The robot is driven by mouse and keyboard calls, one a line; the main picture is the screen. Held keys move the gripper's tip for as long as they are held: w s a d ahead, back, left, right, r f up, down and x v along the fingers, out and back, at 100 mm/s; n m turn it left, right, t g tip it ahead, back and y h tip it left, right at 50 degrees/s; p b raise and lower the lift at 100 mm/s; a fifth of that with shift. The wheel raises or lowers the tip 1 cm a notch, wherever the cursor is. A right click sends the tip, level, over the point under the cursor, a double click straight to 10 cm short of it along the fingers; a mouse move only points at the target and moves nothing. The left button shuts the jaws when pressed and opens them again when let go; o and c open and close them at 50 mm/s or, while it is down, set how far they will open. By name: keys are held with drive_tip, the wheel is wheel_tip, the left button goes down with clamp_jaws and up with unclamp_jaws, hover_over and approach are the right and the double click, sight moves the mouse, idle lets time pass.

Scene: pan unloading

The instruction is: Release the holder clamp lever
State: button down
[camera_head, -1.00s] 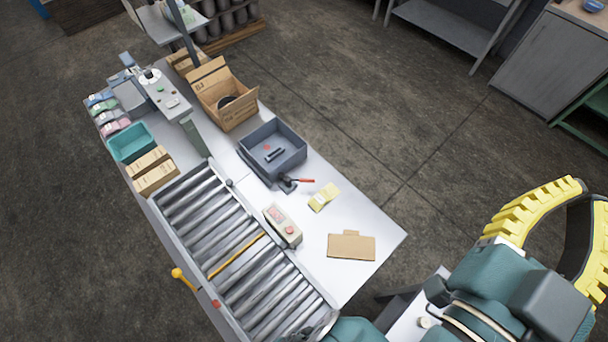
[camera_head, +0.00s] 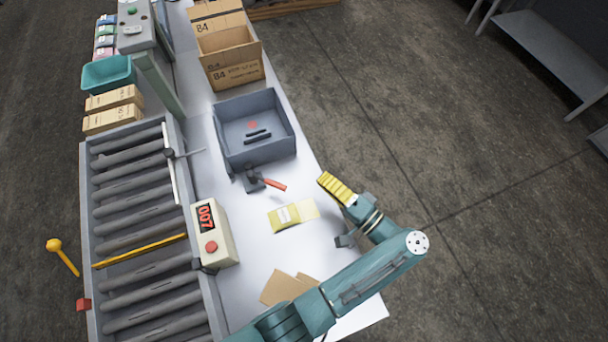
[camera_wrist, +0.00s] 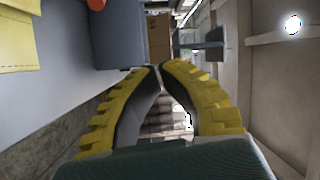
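The clamp (camera_head: 253,183) is a small dark block at the front edge of the grey pan (camera_head: 228,163). Its lever has a red handle (camera_head: 275,184) that points right, lying low over the white table. In the wrist view, a red tip (camera_wrist: 97,4), likely the lever's handle, shows at the top edge beside the grey pan (camera_wrist: 118,35). My gripper (camera_head: 322,178) is to the right of the red handle, apart from it, near the table's right edge. In the wrist view its yellow ribbed fingers (camera_wrist: 159,67) meet at the tips, with nothing between them.
Yellow packets (camera_head: 285,217) lie on the table in front of the lever. A control box with a red button (camera_head: 222,240) stands by the roller conveyor (camera_head: 140,236). Cardboard boxes (camera_head: 232,60) stand behind the pan. Open floor lies to the right.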

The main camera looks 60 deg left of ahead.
drive_tip(key=shift+g, duration=0.3)
drive_tip(key=f+b, duration=0.1)
drive_tip(key=f, duration=0.1)
drive_tip(key=f+b, duration=0.1)
drive_tip(key=f, duration=0.1)
drive_tip(key=a+f+b, duration=0.1)
drive_tip(key=f, duration=0.1)
drive_tip(key=shift+s+f, duration=0.1)
drive_tip(key=shift+s, duration=0.25)
drive_tip(key=shift+a, duration=0.1)
drive_tip(key=x, duration=0.9)
drive_tip(key=shift+s+d+f+p, duration=0.2)
drive_tip(key=shift+s+d+p, duration=0.25)
drive_tip(key=shift+s, duration=0.35)
drive_tip(key=shift+s+d+f+p, duration=0.2)
drive_tip(key=shift+s+d+p, duration=0.25)
drive_tip(key=shift+s, duration=0.35)
